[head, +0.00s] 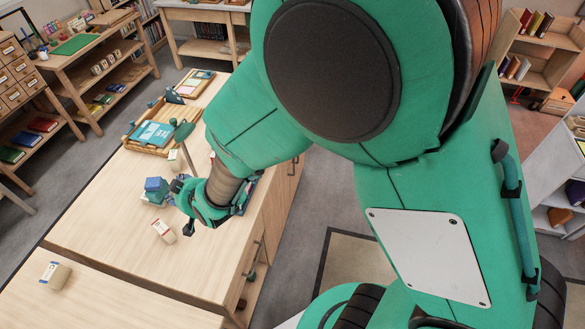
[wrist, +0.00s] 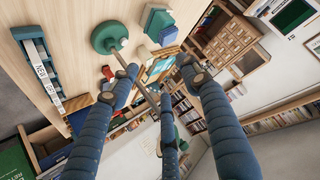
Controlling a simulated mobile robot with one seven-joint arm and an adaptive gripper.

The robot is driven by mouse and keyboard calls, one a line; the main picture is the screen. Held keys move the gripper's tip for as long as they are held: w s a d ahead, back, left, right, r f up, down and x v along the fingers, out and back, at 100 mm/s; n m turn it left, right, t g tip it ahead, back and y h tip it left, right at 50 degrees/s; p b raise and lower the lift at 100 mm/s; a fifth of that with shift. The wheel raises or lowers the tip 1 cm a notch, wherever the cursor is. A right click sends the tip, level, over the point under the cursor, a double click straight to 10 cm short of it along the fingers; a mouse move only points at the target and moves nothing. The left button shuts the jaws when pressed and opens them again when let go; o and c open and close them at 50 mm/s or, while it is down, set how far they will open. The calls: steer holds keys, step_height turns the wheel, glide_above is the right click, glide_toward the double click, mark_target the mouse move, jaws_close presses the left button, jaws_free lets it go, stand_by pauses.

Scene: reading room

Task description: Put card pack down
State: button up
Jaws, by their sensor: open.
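My gripper (head: 183,207) is open over the wooden table in the head view, low near the tabletop. In the wrist view its blue fingers (wrist: 160,82) are spread, and I see no pack held between them. A small cream pack with a red label (head: 164,231) lies on the table just left of and nearer than my gripper. Another cream pack with a blue label (head: 55,275) is at the front left. I cannot tell which one is the card pack. Blue box-like items (head: 155,189) sit close beside the fingers on the left.
A green lamp (head: 184,132) stands behind my gripper; its round base (wrist: 110,34) shows in the wrist view. A wooden tray with teal items (head: 152,134) lies farther back. A rack labelled "NEW" (wrist: 43,73) is at the wrist view's left. The table's front left is mostly clear.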

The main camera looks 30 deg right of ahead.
steer(key=s+d+r+m+g+h, duration=0.1)
steer(key=s+d+r, duration=0.4)
steer(key=d+r, duration=0.3)
steer(key=s+d+r+g+h, duration=0.1)
steer(key=s+d+r, duration=0.45)
steer(key=r, duration=0.45)
steer(key=s+d+r+m+g, duration=0.1)
steer(key=s+d+r, duration=0.2)
steer(key=s, duration=0.5)
steer(key=s+d+r+g+h, duration=0.1)
steer(key=s+d+r, duration=0.3)
steer(key=s, duration=0.5)
steer(key=shift+s+d+r+m+g+h, duration=0.3)
steer(key=shift+d+m, duration=0.1)
steer(key=shift+d, duration=0.75)
steer(key=shift+f, duration=0.15)
steer(key=shift+f+b, duration=0.7)
steer(key=shift+b, duration=0.1)
